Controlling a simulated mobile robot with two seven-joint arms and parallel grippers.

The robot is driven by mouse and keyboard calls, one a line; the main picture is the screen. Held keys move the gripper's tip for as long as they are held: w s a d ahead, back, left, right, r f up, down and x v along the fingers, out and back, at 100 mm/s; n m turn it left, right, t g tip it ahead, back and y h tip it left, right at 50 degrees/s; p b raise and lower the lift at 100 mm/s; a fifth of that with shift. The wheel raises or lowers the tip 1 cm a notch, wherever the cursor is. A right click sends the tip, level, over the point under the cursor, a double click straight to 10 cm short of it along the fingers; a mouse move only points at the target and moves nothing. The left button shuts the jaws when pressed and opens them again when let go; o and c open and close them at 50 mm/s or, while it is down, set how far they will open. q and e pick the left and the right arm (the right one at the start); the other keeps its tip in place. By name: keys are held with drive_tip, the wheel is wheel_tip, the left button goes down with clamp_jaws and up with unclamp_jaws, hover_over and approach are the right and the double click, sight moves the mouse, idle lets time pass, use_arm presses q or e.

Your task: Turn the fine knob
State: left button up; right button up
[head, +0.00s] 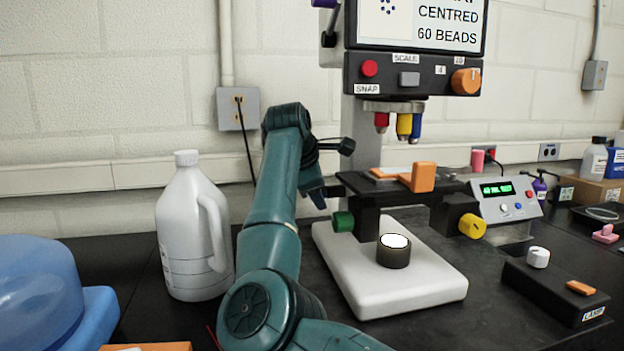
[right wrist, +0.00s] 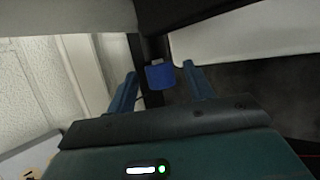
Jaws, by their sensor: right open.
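A bead-viewing scope stands on a white base (head: 385,275), with a green knob (head: 343,222) low on its left and a yellow knob (head: 472,225) on its right. A blue knob (right wrist: 161,76) shows in the right wrist view beside a dark upright. My right gripper (head: 315,192) is at the scope's left side, partly hidden behind its own arm in the head view. In the wrist view its two fingers are apart, one on each side of the blue knob, with visible gaps. No label shows which knob is the fine one. My left gripper is out of view.
A white jug (head: 190,235) stands left of my arm, and a blue container (head: 45,295) is at the far left. An orange clip (head: 423,177) sits on the scope's stage. A lamp control box (head: 555,290) and a display unit (head: 505,198) are at right.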

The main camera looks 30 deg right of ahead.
use_arm(q)
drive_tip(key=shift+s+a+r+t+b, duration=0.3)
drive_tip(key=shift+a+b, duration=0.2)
drive_tip(key=shift+b, duration=0.4)
use_arm(e)
drive_tip(key=v, duration=1.1)
drive_tip(key=shift+s+a+r, duration=0.15)
drive_tip(key=shift+r, duration=0.1)
